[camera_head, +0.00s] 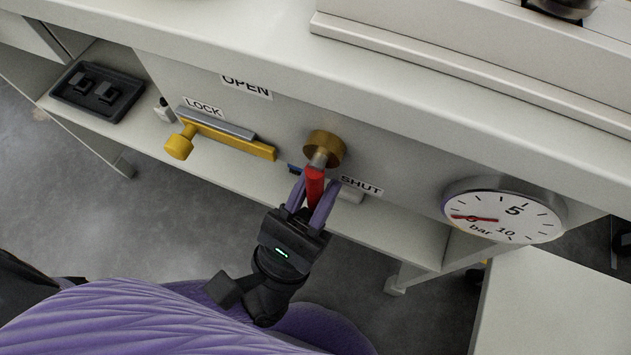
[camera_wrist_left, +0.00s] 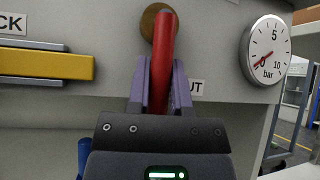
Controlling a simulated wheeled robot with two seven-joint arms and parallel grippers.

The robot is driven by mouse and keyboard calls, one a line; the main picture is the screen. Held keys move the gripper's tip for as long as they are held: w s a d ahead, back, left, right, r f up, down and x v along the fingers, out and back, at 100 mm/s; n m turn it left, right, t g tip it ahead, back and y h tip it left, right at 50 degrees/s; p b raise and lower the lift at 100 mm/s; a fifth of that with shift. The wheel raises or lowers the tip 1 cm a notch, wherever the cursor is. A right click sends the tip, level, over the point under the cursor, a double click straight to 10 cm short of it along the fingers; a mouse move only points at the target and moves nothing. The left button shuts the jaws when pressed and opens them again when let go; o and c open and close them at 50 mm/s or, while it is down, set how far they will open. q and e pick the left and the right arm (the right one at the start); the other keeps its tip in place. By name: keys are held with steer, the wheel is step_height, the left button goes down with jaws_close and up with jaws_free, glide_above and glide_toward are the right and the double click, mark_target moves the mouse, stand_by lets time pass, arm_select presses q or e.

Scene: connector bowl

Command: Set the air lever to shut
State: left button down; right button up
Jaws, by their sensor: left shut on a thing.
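The air lever has a red handle (camera_head: 315,182) on a brass hub (camera_head: 325,148) set in the grey front panel. In the head view the handle points down from the hub, beside the SHUT label (camera_head: 361,186). The OPEN label (camera_head: 246,87) is up and to the left of the hub. My left gripper (camera_head: 314,196) is shut on the red handle. In the left wrist view the red handle (camera_wrist_left: 163,60) stands between the purple fingers of my left gripper (camera_wrist_left: 162,85), in front of the brass hub (camera_wrist_left: 158,20). My right gripper is not in view.
A yellow sliding bolt (camera_head: 230,138) under the LOCK label (camera_head: 203,106) is left of the lever. A pressure gauge (camera_head: 505,212) is to the right, its red needle near the low end. A black tray (camera_head: 97,92) sits on the shelf at the left.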

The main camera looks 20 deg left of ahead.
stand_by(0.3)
arm_select(q)
steer(key=c, duration=0.5)
jaws_free()
steer(key=shift+c, duration=0.2)
